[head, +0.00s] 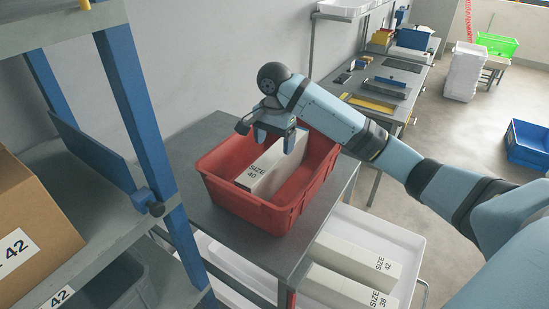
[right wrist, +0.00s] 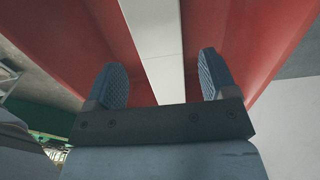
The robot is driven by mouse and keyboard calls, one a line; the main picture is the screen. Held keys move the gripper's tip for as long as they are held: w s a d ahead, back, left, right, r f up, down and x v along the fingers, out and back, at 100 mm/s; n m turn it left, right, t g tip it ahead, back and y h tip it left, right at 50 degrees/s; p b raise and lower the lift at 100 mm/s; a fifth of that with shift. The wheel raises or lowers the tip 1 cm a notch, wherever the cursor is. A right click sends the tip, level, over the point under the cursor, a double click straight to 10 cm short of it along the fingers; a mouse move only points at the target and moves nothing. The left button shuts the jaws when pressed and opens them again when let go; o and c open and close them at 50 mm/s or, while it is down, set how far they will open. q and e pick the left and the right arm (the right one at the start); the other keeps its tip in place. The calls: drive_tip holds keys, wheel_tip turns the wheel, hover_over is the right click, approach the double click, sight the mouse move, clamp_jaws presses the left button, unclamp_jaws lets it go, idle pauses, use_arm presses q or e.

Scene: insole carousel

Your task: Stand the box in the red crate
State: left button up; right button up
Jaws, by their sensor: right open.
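The red crate (head: 256,212) stands on a grey table in the middle of the head view. A white box marked SIZE 40 (head: 263,177) is inside the crate, upright on a narrow side, with its label facing the front. My right gripper (head: 273,143) is over the back part of the crate, pointing down. Its fingers are open, one on each side of the box. In the right wrist view the white box (right wrist: 155,45) runs between the two blue fingertips, with a gap on either side, and red crate walls flank it. My left gripper is out of view.
White boxes marked SIZE 42 (head: 357,258) and SIZE 38 (head: 345,288) lie in a white tray (head: 405,250) at lower right. A shelf with blue posts (head: 138,115) and a cardboard box (head: 30,235) stands at left. A workbench (head: 385,85) is behind.

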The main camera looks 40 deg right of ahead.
wheel_tip(320, 180, up, 5)
drive_tip(key=shift+r+p, duration=0.1)
drive_tip(key=shift+p, duration=0.25)
idle(0.3)
